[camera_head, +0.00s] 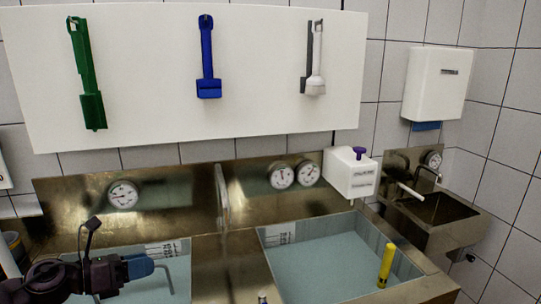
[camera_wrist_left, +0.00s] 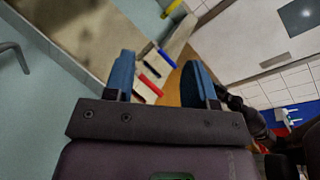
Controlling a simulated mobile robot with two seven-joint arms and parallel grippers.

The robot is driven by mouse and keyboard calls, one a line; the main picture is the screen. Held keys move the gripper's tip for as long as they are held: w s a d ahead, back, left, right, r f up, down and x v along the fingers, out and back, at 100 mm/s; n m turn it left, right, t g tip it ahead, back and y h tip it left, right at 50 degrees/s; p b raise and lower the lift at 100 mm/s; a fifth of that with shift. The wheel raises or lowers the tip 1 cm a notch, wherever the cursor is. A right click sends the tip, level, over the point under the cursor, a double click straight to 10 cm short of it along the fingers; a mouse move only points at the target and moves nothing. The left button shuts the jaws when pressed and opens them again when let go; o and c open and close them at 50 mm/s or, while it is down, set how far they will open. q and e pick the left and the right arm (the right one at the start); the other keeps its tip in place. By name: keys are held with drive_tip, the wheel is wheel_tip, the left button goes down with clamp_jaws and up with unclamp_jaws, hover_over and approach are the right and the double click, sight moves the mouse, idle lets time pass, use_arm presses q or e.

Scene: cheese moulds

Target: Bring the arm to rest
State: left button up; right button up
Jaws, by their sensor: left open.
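My left gripper (camera_head: 148,267) shows at the lower left of the head view, over the left basin of blue-green liquid. In the left wrist view the blue fingers of my left gripper (camera_wrist_left: 160,72) stand apart with nothing held between them. My right gripper does not show in either view.
The left basin (camera_head: 180,252) has a bent metal rod near my gripper. The right basin (camera_head: 325,262) has a yellow-handled thing (camera_head: 386,266) at its right side. A white box (camera_head: 350,175) with a purple knob stands behind. Green (camera_head: 88,90), blue (camera_head: 207,60) and white (camera_head: 315,75) tools hang above.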

use_arm(q)
drive_tip(key=s+d+f+m+g+y, duration=0.1)
drive_tip(key=s+f+m+g+y, duration=0.1)
drive_tip(key=s+f+m+y, duration=0.6)
drive_tip(key=s+f+m+g+y, duration=0.1)
drive_tip(key=s+f+m+g, duration=0.15)
drive_tip(key=s+m, duration=0.95)
drive_tip(key=s+d+f+m+g+y, duration=0.1)
drive_tip(key=s+f+m+y, duration=0.45)
drive_tip(key=s+m, duration=0.45)
drive_tip(key=w+f+m+t+h+b, duration=0.1)
drive_tip(key=w+f+t+b, duration=0.2)
drive_tip(key=f, duration=0.8)
drive_tip(key=w+f+m+t+b, duration=0.1)
drive_tip(key=w+f+t+b, duration=0.3)
drive_tip(key=f+b, duration=0.3)
wheel_tip(320, 180, down, 4)
drive_tip(key=shift+w+f+h, duration=0.15)
drive_tip(key=shift+f+h, duration=0.05)
drive_tip(key=shift+h, duration=0.15)
